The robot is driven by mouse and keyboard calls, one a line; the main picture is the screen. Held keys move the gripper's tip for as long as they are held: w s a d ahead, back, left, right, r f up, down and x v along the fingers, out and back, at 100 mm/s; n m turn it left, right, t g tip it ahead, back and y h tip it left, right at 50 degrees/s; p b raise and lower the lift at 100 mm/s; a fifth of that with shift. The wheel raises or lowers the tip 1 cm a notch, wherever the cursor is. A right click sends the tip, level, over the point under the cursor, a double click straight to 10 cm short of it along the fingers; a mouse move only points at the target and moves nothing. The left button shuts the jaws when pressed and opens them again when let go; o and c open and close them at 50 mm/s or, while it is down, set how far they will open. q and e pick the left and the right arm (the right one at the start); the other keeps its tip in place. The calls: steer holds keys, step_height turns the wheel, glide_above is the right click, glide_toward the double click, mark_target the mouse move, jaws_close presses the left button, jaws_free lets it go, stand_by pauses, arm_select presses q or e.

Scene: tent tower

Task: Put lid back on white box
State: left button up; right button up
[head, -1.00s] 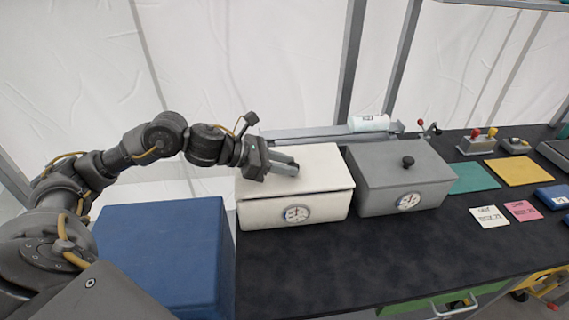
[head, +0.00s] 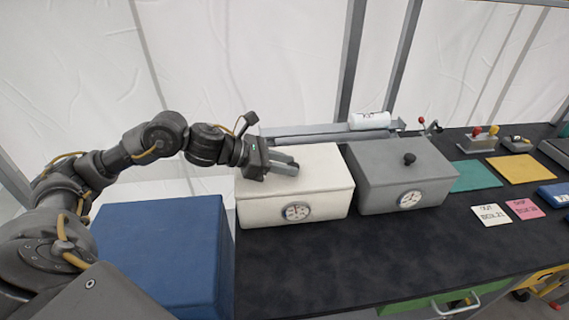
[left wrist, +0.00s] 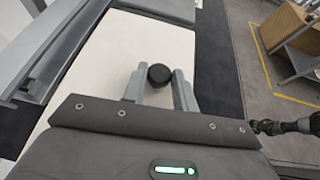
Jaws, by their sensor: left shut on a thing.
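The white box (head: 262,213) stands on the dark table in the head view, a round dial on its front. Its white lid (head: 325,172) lies on top of it and looks level, with hardly any gap showing at the front. My left gripper (head: 294,168) is over the lid's top. In the left wrist view my left gripper (left wrist: 158,82) is shut on the lid's black knob (left wrist: 159,74), with the white lid (left wrist: 100,60) spread beneath. The knob is hidden in the head view.
A grey box (head: 385,195) with a black knob stands close on the right. A blue block (head: 160,250) is at the left under my arm. A rail with a white bottle (head: 370,120) runs behind. The table front (head: 330,255) is clear.

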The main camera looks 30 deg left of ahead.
arm_select(q)
steer(key=shift+f, duration=0.15)
steer(key=o, duration=1.1)
steer(key=shift+o, duration=0.2)
